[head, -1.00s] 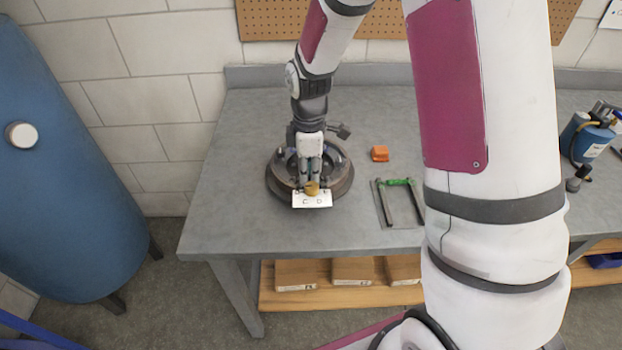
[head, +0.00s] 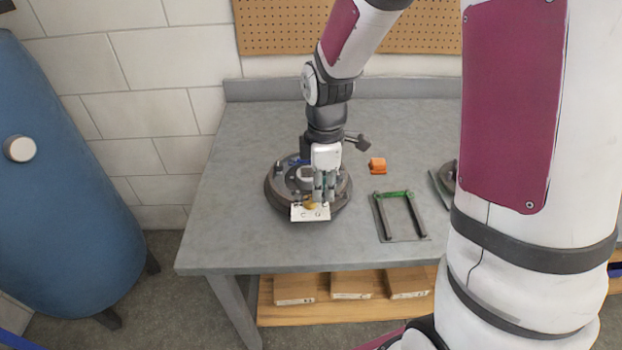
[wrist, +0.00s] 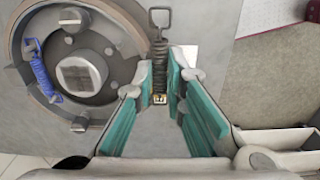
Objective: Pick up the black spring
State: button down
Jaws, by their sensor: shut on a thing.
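The black spring (wrist: 158,52) shows in the wrist view as a dark coil with a square wire loop at its far end. My gripper (wrist: 160,68) has teal-padded fingers on both sides of the coil and is shut on it. In the head view my gripper (head: 325,198) points down at the front right of the round drum assembly (head: 275,203), by a white lettered card (head: 297,213). The spring cannot be made out there. A blue spring (wrist: 40,70) sits on the drum at left in the wrist view.
Cardboard boxes (head: 350,286) sit on the shelf below. A blue tank (head: 60,170) stands at left. The bench's left part is clear.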

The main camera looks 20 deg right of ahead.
jog(key=s+d+r+p, duration=0.3)
jog(key=s, duration=0.7)
jog(key=shift+r, duration=0.4)
jog(key=shift+w, duration=0.1)
